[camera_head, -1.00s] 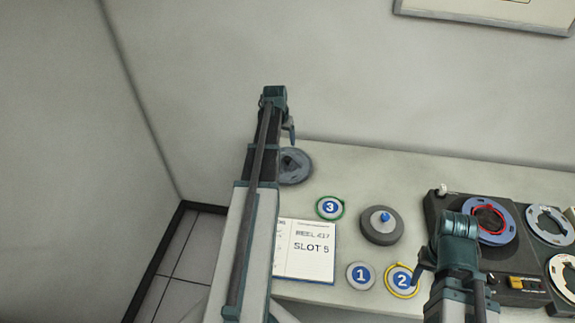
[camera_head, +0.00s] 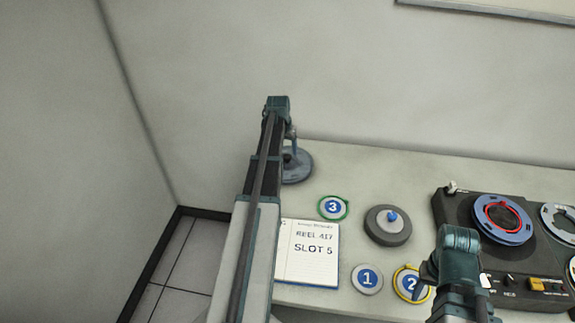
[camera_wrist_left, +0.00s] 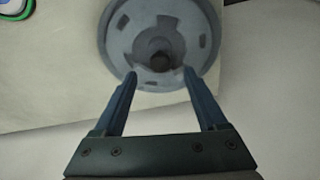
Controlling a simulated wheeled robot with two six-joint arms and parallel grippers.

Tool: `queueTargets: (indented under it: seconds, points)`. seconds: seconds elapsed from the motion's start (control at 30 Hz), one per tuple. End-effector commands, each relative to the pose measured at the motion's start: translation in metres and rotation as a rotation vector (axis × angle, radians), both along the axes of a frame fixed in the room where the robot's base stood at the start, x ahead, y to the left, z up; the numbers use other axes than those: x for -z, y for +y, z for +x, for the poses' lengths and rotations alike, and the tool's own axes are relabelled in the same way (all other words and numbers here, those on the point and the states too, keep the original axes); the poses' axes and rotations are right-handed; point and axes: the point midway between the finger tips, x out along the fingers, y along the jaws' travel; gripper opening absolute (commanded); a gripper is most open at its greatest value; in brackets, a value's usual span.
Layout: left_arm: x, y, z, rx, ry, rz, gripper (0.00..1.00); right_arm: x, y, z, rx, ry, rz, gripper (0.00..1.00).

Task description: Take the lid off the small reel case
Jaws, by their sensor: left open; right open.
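A round dark grey case (camera_head: 385,237) with a lighter top and a blue knob (camera_head: 392,216) sits on the table, right of centre in the head view; no gripper touches it. My left gripper (camera_head: 291,150) is over a blue-grey slotted disc (camera_head: 299,172) at the back left. In the left wrist view my left gripper (camera_wrist_left: 160,76) is open, its fingertips at the near edge of this disc (camera_wrist_left: 120,40), which has a dark centre; contact cannot be told. My right gripper (camera_head: 424,284) is open near the yellow-rimmed pad.
Round pads 1 (camera_head: 367,279), 2 (camera_head: 411,284) and 3 (camera_head: 333,207) lie around the case. An open notebook reading "REEL 417, SLOT 5" (camera_head: 308,265) lies left of it. A tape machine (camera_head: 460,205) with reels stands at right. A wall closes the back.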

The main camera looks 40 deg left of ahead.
Motion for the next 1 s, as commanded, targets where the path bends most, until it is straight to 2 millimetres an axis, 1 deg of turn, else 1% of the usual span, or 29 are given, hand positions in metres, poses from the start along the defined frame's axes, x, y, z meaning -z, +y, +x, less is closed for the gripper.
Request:
queueTargets:
  seconds: [0.03, 0.33, 0.43, 0.67, 0.7, 0.87, 1.0]
  points:
    - [0.008, 0.001, 0.002, 0.0, 0.0, 0.0, 0.74, 0.008, 0.0, 0.0, 0.0, 0.0, 0.0, 0.5]
    - [0.043, 0.004, 0.012, 0.0, 0.0, 0.0, 0.74, 0.043, 0.0, 0.0, 0.0, 0.0, 0.0, 0.5]
    - [0.047, 0.004, 0.013, 0.0, -0.001, 0.0, 0.74, 0.047, 0.0, 0.0, 0.0, 0.0, 0.0, 0.5]
    - [0.045, 0.004, 0.013, 0.0, -0.001, 0.0, 0.74, 0.045, 0.0, 0.0, 0.0, 0.0, 0.0, 0.5]
    - [0.045, 0.004, 0.013, 0.0, -0.001, 0.0, 0.67, 0.045, 0.0, 0.0, 0.0, 0.0, 0.0, 0.5]
    - [0.045, 0.004, 0.013, 0.0, 0.0, 0.0, 0.38, 0.045, 0.0, 0.0, 0.0, 0.0, 0.0, 0.5]
    - [0.045, 0.004, 0.013, 0.0, 0.0, 0.0, 0.13, 0.045, 0.0, 0.0, 0.0, 0.0, 0.0, 0.5]
